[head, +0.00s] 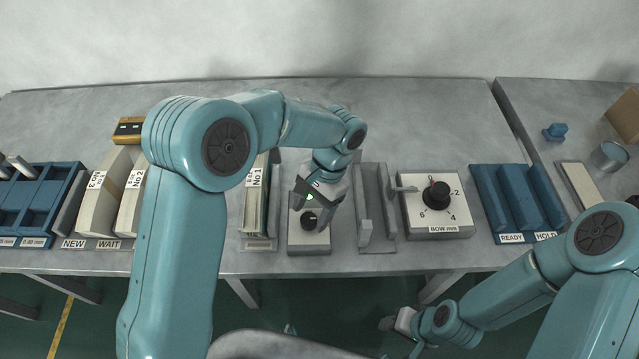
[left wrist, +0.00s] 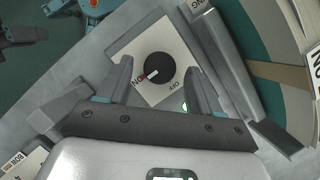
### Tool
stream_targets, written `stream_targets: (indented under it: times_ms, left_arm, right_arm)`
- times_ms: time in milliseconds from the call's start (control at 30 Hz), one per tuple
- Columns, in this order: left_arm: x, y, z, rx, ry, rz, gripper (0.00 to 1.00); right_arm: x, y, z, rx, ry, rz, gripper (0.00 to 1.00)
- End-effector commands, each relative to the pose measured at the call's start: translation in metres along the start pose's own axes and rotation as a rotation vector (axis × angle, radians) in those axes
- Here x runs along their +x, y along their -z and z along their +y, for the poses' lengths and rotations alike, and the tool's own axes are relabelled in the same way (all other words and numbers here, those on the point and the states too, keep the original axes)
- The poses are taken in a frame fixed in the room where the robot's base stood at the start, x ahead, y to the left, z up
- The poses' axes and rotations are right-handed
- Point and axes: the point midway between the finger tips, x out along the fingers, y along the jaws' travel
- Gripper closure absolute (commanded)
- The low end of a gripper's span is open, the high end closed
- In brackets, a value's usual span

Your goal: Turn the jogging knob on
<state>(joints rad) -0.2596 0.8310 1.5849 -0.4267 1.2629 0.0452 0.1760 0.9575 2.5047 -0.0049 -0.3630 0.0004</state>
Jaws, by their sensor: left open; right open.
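The jogging knob (head: 309,221) is a black round knob on a small pale box (head: 309,247) near the table's front edge. My right gripper (head: 402,325) is open and empty, below the table's front edge.
A grey slotted fixture (head: 374,240) stands close to the right of the knob box, then a numbered BOW mm dial (head: 436,194). The No1 holder (head: 259,205) is close on the left. A blue READY/HOLD rack (head: 484,185) stands further right. The table's back is clear.

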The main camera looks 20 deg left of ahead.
Motion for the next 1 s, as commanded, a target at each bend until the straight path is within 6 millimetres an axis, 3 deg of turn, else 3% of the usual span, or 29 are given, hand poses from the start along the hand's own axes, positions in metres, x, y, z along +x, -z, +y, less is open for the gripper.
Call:
stream_targets:
  times_ms: [500, 700, 1000]
  left_arm:
    - [-0.128, 0.0, 0.001, 0.001, 0.0, 0.007, 0.35]
    - [-0.148, 0.0, 0.0, 0.001, 0.0, 0.003, 0.35]
    - [-0.151, 0.0, 0.0, 0.001, 0.0, 0.003, 0.35]
  right_arm:
    - [-0.001, 0.0, 0.0, 0.0, 0.0, 0.0, 0.57]
    - [-0.004, 0.0, -0.001, 0.0, 0.0, 0.0, 0.57]
    - [-0.004, 0.0, -0.001, 0.0, 0.0, 0.0, 0.57]
